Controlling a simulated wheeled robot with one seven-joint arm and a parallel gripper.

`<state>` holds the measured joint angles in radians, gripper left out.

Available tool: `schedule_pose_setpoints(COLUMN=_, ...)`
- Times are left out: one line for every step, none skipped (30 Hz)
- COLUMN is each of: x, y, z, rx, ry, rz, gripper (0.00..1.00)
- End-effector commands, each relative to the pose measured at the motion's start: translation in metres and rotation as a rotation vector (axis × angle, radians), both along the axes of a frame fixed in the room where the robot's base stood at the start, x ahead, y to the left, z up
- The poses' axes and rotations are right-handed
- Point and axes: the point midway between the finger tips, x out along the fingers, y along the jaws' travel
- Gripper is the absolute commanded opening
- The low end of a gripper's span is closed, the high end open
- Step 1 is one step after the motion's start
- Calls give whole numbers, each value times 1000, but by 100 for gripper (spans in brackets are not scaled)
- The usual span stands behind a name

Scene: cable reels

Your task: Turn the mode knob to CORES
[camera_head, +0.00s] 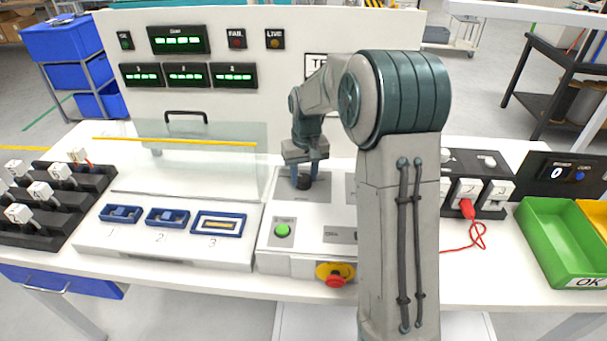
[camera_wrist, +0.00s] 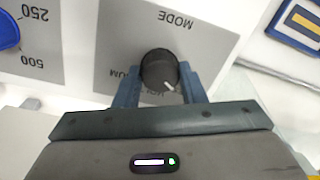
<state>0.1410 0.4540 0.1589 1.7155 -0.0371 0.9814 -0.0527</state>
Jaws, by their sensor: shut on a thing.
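The mode knob (camera_wrist: 158,70) is round and black with a white pointer line. In the wrist view it stands on a grey panel (camera_wrist: 112,50) beside the upside-down word MODE. Its pointer aims toward the lower right of that view, at lettering partly covered by my gripper. My gripper (camera_wrist: 160,78) has its two blue fingers closed on opposite sides of the knob. In the head view my gripper (camera_head: 305,174) reaches down onto the white console (camera_head: 270,247), and the dark knob (camera_head: 303,183) shows between its fingers. I cannot read a CORES mark.
A green button (camera_head: 282,230) and a red stop button (camera_head: 335,280) sit nearer the front of the console. A fixture with blue holders (camera_head: 167,217) and a clear cover (camera_head: 185,170) stands left. A blue dial (camera_wrist: 8,30) shows in the wrist view. A green bin (camera_head: 560,240) is right.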

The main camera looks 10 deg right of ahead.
Motion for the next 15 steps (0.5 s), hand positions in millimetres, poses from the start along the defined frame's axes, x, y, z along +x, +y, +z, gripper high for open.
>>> schedule_pose_setpoints(x=1, y=1, z=2, rx=0, ry=-5, rz=2, gripper=14)
schedule_pose_setpoints(x=1, y=1, z=2, rx=0, ry=-5, rz=2, gripper=14)
schedule_pose_setpoints(x=1, y=1, z=2, rx=0, ry=-5, rz=2, gripper=14)
schedule_pose_setpoints(x=1, y=1, z=2, rx=0, ry=-5, rz=2, gripper=14)
schedule_pose_setpoints(x=1, y=1, z=2, rx=0, ry=-5, rz=2, gripper=14)
schedule_pose_setpoints(x=1, y=1, z=2, rx=0, ry=-6, rz=2, gripper=42)
schedule_pose_setpoints(x=1, y=1, z=2, rx=0, ry=-6, rz=2, gripper=51)
schedule_pose_setpoints(x=1, y=0, z=2, rx=0, ry=-5, rz=2, gripper=58)
schedule_pose_setpoints(x=1, y=0, z=2, rx=0, ry=-5, rz=1, gripper=58)
schedule_pose_setpoints(x=1, y=0, z=1, rx=0, ry=-4, rz=1, gripper=58)
schedule_pose_setpoints(x=1, y=0, z=1, rx=0, ry=-4, rz=1, gripper=58)
schedule_pose_setpoints(x=1, y=0, z=1, rx=0, ry=-3, rz=1, gripper=58)
schedule_pose_setpoints(x=1, y=0, z=1, rx=0, ry=-3, rz=1, gripper=58)
schedule_pose_setpoints(x=1, y=0, z=1, rx=0, ry=-3, rz=0, gripper=58)
schedule_pose_setpoints(x=1, y=0, z=1, rx=0, ry=-3, rz=0, gripper=58)
